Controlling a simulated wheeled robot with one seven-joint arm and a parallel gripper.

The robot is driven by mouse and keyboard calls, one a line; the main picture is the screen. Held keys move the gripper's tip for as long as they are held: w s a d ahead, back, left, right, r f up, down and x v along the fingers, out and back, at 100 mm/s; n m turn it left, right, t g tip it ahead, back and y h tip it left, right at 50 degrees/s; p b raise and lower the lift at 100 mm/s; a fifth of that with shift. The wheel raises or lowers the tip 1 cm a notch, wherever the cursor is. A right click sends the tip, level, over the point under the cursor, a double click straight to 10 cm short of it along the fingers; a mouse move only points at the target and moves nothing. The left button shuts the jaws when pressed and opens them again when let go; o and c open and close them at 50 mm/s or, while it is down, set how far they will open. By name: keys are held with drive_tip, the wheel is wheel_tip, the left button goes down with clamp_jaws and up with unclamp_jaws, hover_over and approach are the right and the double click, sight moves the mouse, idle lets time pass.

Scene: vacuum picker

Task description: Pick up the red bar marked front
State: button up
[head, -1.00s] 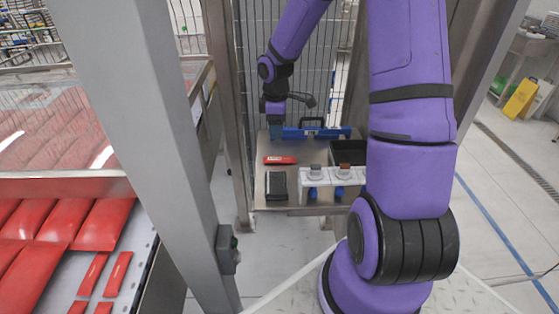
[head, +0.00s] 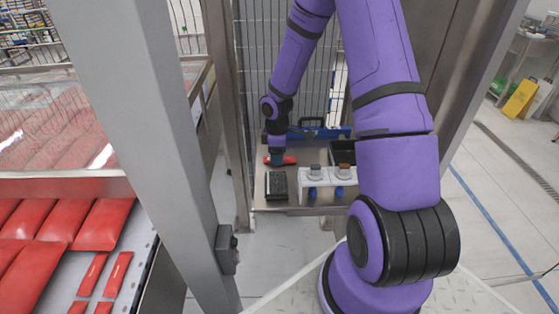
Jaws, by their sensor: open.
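A small red bar (head: 289,160) lies on the metal table inside the fenced cell. It had a white label on its face, which my gripper now partly covers; I cannot read it. My gripper (head: 277,161) points down, directly over the left-middle part of the bar. Its jaws are open, but the fingertips are too small to show whether they touch the bar or straddle it.
A black box (head: 276,185) lies in front of the bar. A white rack (head: 328,179) with blue-based items stands to the right, with a black bin (head: 343,150) behind it. A blue tool (head: 330,132) lies at the back. Red packs (head: 100,222) lie outside, left.

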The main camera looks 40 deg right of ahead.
drive_tip(key=shift+f, duration=0.6)
drive_tip(key=c, duration=1)
drive_tip(key=shift+r, duration=0.15)
